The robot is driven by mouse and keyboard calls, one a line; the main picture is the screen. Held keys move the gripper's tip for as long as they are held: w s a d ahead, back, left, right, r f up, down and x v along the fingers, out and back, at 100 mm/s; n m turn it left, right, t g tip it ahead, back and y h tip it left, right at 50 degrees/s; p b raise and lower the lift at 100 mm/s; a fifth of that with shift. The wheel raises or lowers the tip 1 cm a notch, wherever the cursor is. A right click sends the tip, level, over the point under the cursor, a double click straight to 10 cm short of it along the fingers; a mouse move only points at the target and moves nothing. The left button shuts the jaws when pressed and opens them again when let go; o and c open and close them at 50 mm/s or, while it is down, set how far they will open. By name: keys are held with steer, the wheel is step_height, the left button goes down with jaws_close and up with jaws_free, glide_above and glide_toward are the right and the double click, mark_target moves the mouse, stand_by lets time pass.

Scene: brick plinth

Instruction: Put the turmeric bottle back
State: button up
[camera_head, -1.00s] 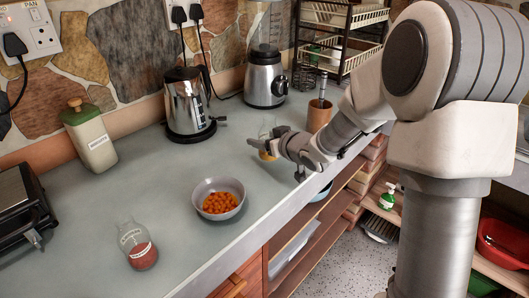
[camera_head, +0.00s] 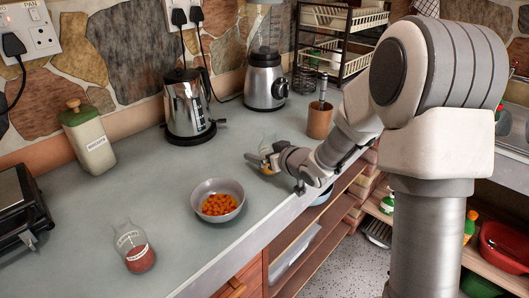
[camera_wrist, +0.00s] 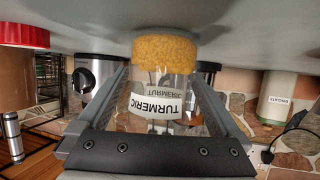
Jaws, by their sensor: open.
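The turmeric bottle is clear glass with a white label and yellow powder (camera_wrist: 165,48) in its base. In the wrist view, which is upside down, its base meets the grey counter and it stands upright. In the head view the bottle (camera_head: 267,169) is partly hidden by my gripper (camera_head: 256,161), near the counter's front edge. My gripper is open, with one finger on each side of the bottle; in the wrist view the fingers (camera_wrist: 165,90) show clear of the glass in places.
A grey bowl of orange pieces (camera_head: 218,200) and a glass bottle of red powder (camera_head: 136,248) stand to the left. A kettle (camera_head: 188,105), a blender (camera_head: 265,78) and a brown utensil pot (camera_head: 319,119) stand behind. The counter (camera_head: 120,200) is clear between them.

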steer(key=shift+r, duration=0.1)
steer(key=shift+r+p, duration=0.25)
steer(key=shift+p, duration=0.05)
steer(key=p+v, duration=0.2)
steer(key=v, duration=0.9)
steer(key=shift+s+d, duration=0.3)
steer(key=shift+s, duration=0.05)
steer(key=s+d+r+m+g+h, duration=0.1)
steer(key=s+d+r+m+h, duration=0.3)
steer(key=s+d+r+h, duration=0.5)
steer(key=s+a+m+g+y, duration=0.2)
steer(key=s+g, duration=0.3)
steer(key=s, duration=1.1)
steer(key=shift+s+a+f, duration=0.15)
steer(key=shift+a, duration=0.2)
